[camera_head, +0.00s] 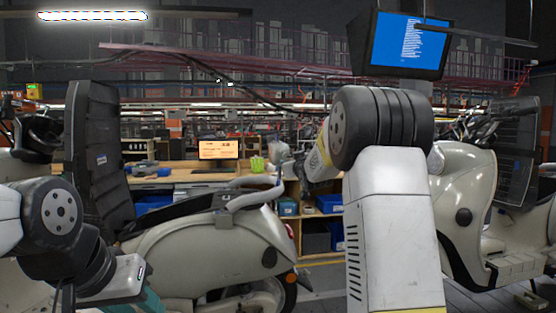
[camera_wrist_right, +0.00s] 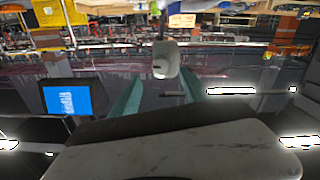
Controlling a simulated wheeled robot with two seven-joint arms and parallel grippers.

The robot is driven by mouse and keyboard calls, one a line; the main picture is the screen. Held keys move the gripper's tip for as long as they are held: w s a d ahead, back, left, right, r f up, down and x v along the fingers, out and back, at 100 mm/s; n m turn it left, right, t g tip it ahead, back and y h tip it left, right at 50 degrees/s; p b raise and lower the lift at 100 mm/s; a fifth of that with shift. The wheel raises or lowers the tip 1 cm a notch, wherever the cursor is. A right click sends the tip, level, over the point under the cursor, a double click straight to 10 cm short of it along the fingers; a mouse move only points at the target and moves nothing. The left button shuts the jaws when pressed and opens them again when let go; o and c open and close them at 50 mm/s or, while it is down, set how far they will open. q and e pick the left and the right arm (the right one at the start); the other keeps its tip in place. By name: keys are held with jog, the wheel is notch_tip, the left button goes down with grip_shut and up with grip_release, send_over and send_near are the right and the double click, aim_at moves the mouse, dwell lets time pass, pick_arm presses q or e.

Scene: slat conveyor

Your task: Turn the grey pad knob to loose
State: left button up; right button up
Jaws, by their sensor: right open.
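My right gripper (camera_wrist_right: 160,78) shows in the right wrist view, which looks upside down. Its two teal fingers are apart. A pale grey block with a dark slot (camera_wrist_right: 165,60) shows between and beyond the fingertips, and a short grey bar (camera_wrist_right: 172,94) lies nearer. I cannot tell whether either is the pad knob, and no contact is visible. In the head view my right arm hides most of its gripper. My left gripper (camera_head: 140,303) is at the lower left, with teal finger parts cut by the frame edge. No grey pad knob can be made out clearly.
A cream scooter (camera_head: 225,252) stands ahead, with a tall dark panel (camera_head: 95,160) at its left. Another cream scooter (camera_head: 465,215) stands at right. Behind are a workbench (camera_head: 190,177) and a hanging blue screen (camera_head: 405,45), also in the wrist view (camera_wrist_right: 66,98).

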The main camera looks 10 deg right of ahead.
aim_at(287, 157)
jog(key=shift+m, duration=0.5)
jog(key=w, duration=0.7)
jog(key=shift+w+r, duration=0.1)
jog(key=shift+w, duration=0.3)
grip_shut()
jog(key=shift+n, duration=0.6)
grip_release()
